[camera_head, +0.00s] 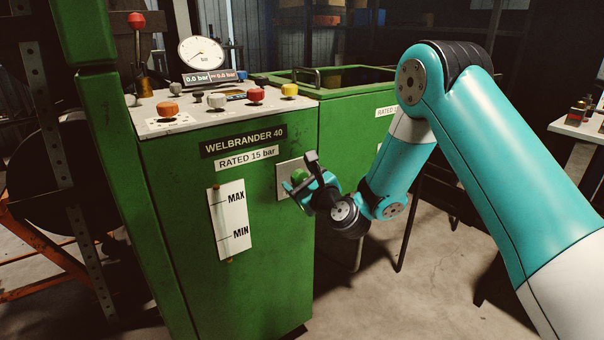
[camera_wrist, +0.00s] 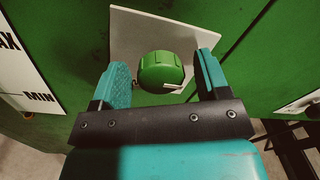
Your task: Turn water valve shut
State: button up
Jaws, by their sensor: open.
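The water valve is a round green knob (camera_wrist: 162,71) on a pale square plate (camera_wrist: 126,38) on the side of the green machine. In the wrist view my gripper (camera_wrist: 165,78) is open, with one teal finger on each side of the knob. A small gap shows between the knob and each finger, so it is not gripped. In the head view my gripper (camera_head: 296,184) is at the plate, and the knob (camera_head: 299,175) is partly hidden by it.
The green machine (camera_head: 240,265) carries a level strip (camera_head: 229,222) marked MAX and MIN left of the valve. Its top panel (camera_head: 222,117) has a gauge (camera_head: 200,55) and several coloured knobs. A green tank (camera_head: 345,130) stands behind. The floor at right is partly clear.

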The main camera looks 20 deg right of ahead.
jog(key=c, duration=0.9)
jog(key=shift+n, duration=0.3)
jog(key=n+b, duration=0.3)
jog(key=n, duration=0.1)
jog(key=shift+f, duration=0.15)
jog(key=n+b, duration=0.3)
jog(key=n, duration=0.2)
jog(key=shift+y, duration=0.3)
jog(key=n+b, duration=0.4)
jog(key=n, duration=0.1)
jog(key=shift+f+n+t, duration=0.1)
jog(key=shift+n+t, duration=0.2)
jog(key=shift+n+y+b, duration=0.3)
jog(key=shift+n+b, duration=1.25)
jog(key=shift+n, duration=0.15)
